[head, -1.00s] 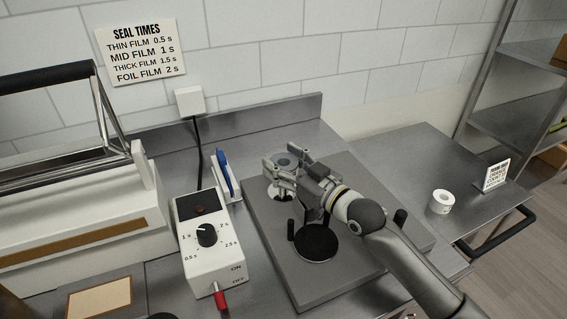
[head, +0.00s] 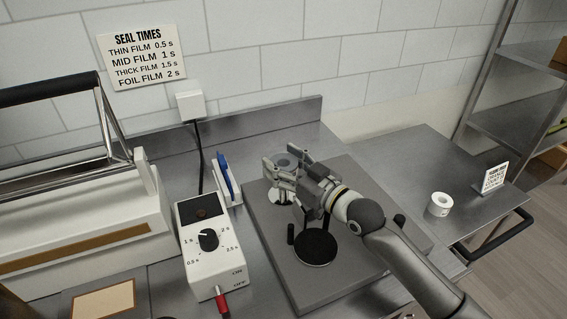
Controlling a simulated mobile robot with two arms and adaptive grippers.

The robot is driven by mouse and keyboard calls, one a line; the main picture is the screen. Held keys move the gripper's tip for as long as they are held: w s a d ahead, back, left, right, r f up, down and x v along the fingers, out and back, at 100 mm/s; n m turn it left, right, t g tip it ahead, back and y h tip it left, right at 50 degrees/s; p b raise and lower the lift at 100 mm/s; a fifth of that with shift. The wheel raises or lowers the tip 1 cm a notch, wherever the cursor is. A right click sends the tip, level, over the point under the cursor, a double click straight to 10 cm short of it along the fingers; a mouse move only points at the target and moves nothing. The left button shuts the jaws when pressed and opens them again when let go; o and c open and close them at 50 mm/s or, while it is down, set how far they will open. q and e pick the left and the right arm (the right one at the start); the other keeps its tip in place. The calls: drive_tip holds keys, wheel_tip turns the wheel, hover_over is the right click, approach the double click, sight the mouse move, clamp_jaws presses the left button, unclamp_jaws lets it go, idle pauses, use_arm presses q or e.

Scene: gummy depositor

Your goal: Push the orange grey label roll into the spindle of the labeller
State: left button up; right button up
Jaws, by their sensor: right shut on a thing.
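My right gripper (head: 281,156) reaches in from the lower right over the dark grey plate of the labeller (head: 345,205). Its fingers are shut on a grey roll (head: 286,161) with a darker centre, which I take to be the label roll; no orange shows on it from here. A small white round part (head: 281,196) shows below the fingers. The spindle cannot be made out, so I cannot tell whether the roll is around it. A black disc (head: 315,248) and a short black post (head: 291,234) are on the plate nearer to me. My left gripper is out of view.
A white control box (head: 209,240) with a dial and a blue-and-white holder (head: 227,180) stand left of the plate. A large sealer (head: 75,225) fills the left. On the right table, a white roll (head: 439,204) and a small sign (head: 494,177) stand with free room around them.

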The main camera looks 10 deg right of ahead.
drive_tip(key=shift+r, duration=0.1)
idle(0.6)
drive_tip(key=shift+f+b, duration=0.4)
drive_tip(key=shift+f, duration=0.45)
drive_tip(key=shift+s+f, duration=0.15)
drive_tip(key=shift+f, duration=0.05)
drive_tip(key=shift+p, duration=0.3)
drive_tip(key=shift+a+r+p, duration=0.15)
drive_tip(key=shift+p, duration=0.4)
idle(0.7)
